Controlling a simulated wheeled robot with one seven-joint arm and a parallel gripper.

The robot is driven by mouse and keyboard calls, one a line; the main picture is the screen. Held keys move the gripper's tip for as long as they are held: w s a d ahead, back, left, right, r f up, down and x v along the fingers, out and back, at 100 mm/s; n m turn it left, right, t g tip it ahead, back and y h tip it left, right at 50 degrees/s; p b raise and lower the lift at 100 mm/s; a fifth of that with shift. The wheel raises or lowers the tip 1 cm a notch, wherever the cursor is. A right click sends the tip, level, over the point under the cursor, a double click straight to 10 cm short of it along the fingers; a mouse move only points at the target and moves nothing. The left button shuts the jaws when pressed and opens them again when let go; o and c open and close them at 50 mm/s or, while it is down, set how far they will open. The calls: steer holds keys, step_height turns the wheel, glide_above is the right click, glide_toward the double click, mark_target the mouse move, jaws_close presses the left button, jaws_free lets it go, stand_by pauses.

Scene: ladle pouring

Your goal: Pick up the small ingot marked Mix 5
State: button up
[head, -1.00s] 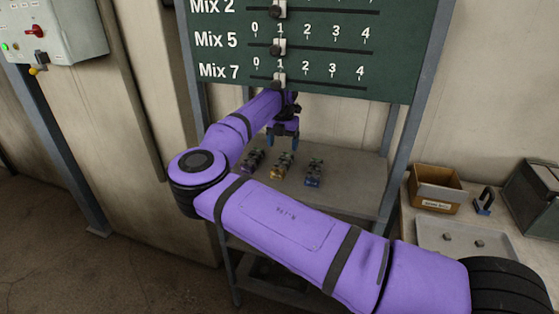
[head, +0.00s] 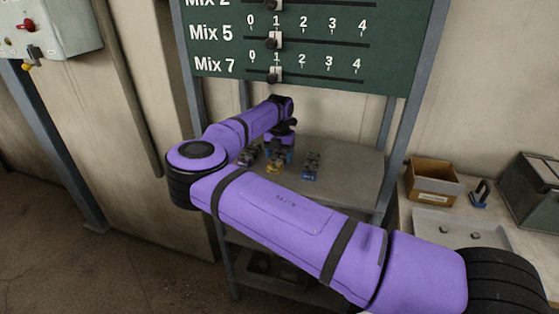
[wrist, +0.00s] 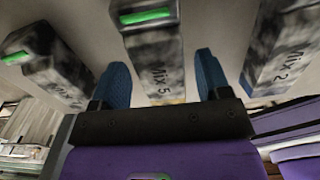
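The Mix 5 ingot (wrist: 155,45) is a mottled grey block with a green strip on top, in the middle of the wrist view. My gripper (wrist: 164,82) is open, with one blue finger on each side of the ingot's near end.
Similar ingots stand on both sides: one marked Mix 2 (wrist: 285,48) at right, another (wrist: 45,65) at left, its number unclear. The shelf (head: 350,170) is clear to the right. A green board (head: 330,50) with sliders hangs above. A cardboard box (head: 433,182) sits on the right table.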

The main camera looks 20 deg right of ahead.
steer(key=c, duration=1.1)
steer(key=shift+o, duration=0.2)
